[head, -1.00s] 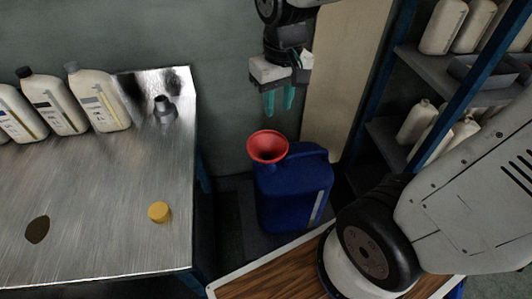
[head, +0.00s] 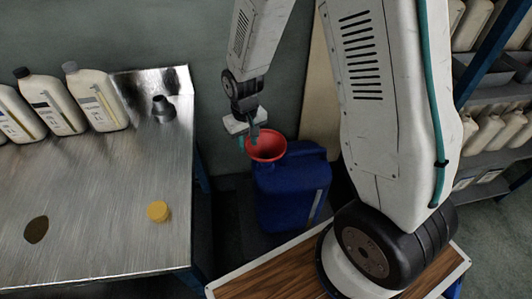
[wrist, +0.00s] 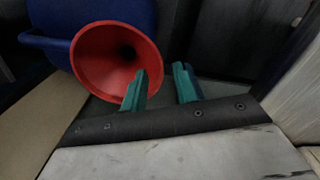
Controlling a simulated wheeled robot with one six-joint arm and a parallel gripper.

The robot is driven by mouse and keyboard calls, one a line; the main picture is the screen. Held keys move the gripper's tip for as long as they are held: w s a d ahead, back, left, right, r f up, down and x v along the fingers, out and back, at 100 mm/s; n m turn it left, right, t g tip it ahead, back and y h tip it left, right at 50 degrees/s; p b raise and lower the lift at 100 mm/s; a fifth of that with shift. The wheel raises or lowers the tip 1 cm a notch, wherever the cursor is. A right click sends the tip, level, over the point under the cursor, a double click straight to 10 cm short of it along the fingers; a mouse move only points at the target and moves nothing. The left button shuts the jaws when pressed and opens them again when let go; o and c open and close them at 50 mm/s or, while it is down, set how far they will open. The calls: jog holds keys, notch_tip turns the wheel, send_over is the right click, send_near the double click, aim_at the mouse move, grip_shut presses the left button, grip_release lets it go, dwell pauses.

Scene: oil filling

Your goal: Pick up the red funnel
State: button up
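The red funnel (head: 267,147) sits upright in the top of the blue canister (head: 292,192), beside the metal table. In the wrist view the funnel's wide mouth (wrist: 112,62) faces the camera, with the blue canister (wrist: 60,22) behind it. My gripper (head: 247,142) is at the funnel's rim. The funnel's stem is hidden.
The metal table (head: 110,215) at left carries several white bottles (head: 95,97), a dark grey small funnel-like part (head: 163,108), a yellow cap (head: 158,211) and a dark oval spot (head: 36,230). Shelves with bottles (head: 490,140) stand at right. A tan board (head: 318,100) leans behind the canister.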

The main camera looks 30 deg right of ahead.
aim_at(248, 149)
notch_tip(248, 149, down, 4)
jog(key=shift+r, duration=0.2)
grip_shut()
jog(key=shift+r, duration=0.15)
